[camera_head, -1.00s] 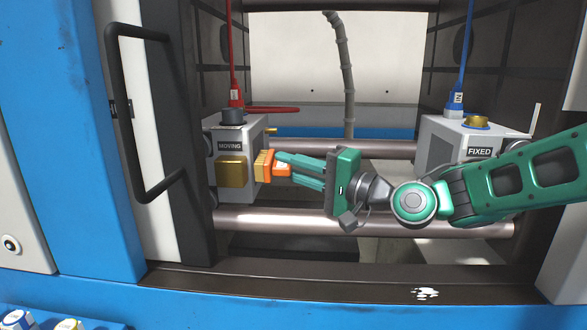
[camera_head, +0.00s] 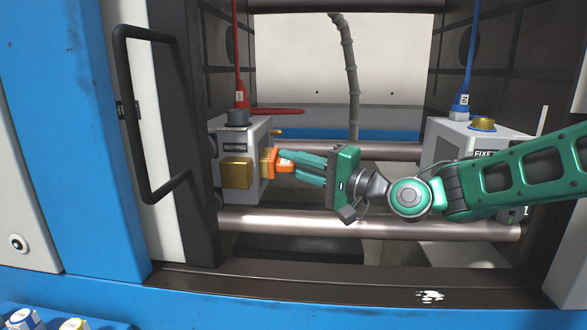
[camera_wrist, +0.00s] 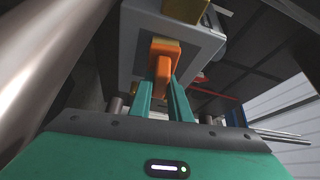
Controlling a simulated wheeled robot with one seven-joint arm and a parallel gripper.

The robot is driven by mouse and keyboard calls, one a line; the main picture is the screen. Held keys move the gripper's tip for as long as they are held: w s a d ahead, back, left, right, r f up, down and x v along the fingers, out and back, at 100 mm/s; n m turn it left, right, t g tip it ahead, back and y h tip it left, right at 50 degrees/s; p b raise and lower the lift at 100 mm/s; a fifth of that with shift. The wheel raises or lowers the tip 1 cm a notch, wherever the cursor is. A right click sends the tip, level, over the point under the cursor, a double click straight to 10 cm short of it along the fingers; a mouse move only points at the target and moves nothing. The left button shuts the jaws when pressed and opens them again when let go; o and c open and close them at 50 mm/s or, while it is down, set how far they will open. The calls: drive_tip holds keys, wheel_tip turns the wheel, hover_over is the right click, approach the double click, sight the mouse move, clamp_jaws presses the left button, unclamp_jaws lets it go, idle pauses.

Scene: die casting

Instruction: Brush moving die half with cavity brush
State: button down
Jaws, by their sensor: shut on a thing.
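The moving die half (camera_head: 241,160) is a grey block labelled MOVING at the left of the machine opening, with a gold block on its front side. My green gripper (camera_head: 290,162) is shut on the orange cavity brush (camera_head: 284,165). The brush's yellow bristles (camera_head: 267,162) point left and lie at the die's right face; they look touching. In the wrist view, the brush (camera_wrist: 161,70) sits between my fingers, its bristle end against the grey die block (camera_wrist: 140,40). The cavity itself is hidden.
The fixed die half (camera_head: 455,145) stands at the right, partly behind my arm. Tie bars (camera_head: 300,224) cross the opening below and behind my gripper. A grey hose (camera_head: 349,75) hangs at the back. The door handle (camera_head: 125,115) is at the left.

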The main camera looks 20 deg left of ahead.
drive_tip(key=w, duration=0.2)
drive_tip(key=w+a, duration=0.1)
drive_tip(key=shift+w+a+r, duration=0.1)
drive_tip(key=shift+w+r, duration=0.25)
drive_tip(key=shift+w, duration=0.05)
drive_tip(key=shift+s, duration=0.15)
drive_tip(key=shift+s+f, duration=0.3)
drive_tip(key=shift+f, duration=0.2)
drive_tip(key=shift+s+d, duration=0.25)
drive_tip(key=shift+d, duration=0.05)
drive_tip(key=shift+s+d+r, duration=0.15)
drive_tip(key=shift+s+d, duration=0.1)
drive_tip(key=shift+s, duration=0.55)
